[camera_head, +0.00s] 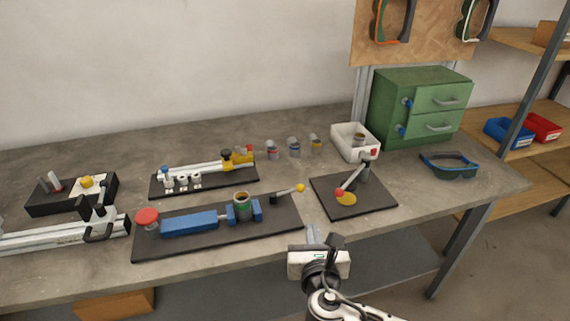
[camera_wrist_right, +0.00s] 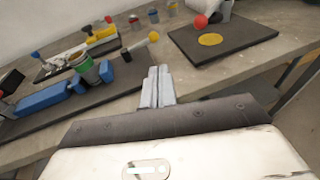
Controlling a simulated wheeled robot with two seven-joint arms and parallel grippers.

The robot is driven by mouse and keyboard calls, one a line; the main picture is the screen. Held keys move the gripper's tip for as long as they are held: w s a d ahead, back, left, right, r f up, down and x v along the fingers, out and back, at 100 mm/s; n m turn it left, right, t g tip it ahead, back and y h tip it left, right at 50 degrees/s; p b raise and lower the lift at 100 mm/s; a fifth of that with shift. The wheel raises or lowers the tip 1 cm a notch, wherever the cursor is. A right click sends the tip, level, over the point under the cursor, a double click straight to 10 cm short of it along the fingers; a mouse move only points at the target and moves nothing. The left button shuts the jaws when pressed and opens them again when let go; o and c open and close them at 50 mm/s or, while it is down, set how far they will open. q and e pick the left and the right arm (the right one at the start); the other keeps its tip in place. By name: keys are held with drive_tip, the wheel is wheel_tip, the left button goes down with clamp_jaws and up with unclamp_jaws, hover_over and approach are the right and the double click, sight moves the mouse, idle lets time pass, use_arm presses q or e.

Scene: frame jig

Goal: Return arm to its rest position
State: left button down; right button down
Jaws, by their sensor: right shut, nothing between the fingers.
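My right gripper (camera_head: 313,233) is in front of the bench's near edge in the head view, its fingers pointing toward the bench. In the right wrist view its two grey fingers (camera_wrist_right: 157,87) are together with nothing between them. The right arm comes in from the bottom of the head view. No object touches the fingers in either view. My left gripper does not show.
The grey bench (camera_head: 320,120) carries a blue fixture (camera_head: 190,223), a black plate with a yellow disc (camera_head: 345,198), a white bin (camera_head: 347,145), a green drawer cabinet (camera_head: 400,110) and safety goggles (camera_head: 450,172). An aluminium rail with black clamps (camera_head: 60,235) lies at left.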

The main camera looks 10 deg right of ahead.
drive_tip(key=s+a+f+m+g+y, duration=0.25)
drive_tip(key=s+f+m+g, duration=0.25)
drive_tip(key=s+f+m, duration=0.7)
drive_tip(key=s+d+m+y, duration=0.1)
drive_tip(key=s+d+m, duration=0.2)
drive_tip(key=m, duration=0.7)
drive_tip(key=s+d+m, duration=0.3)
drive_tip(key=s+m, duration=0.2)
drive_tip(key=m, duration=0.5)
drive_tip(key=shift+d+f+g+y, duration=0.15)
drive_tip(key=shift+f+g+y, duration=0.05)
drive_tip(key=shift+g+y, duration=0.2)
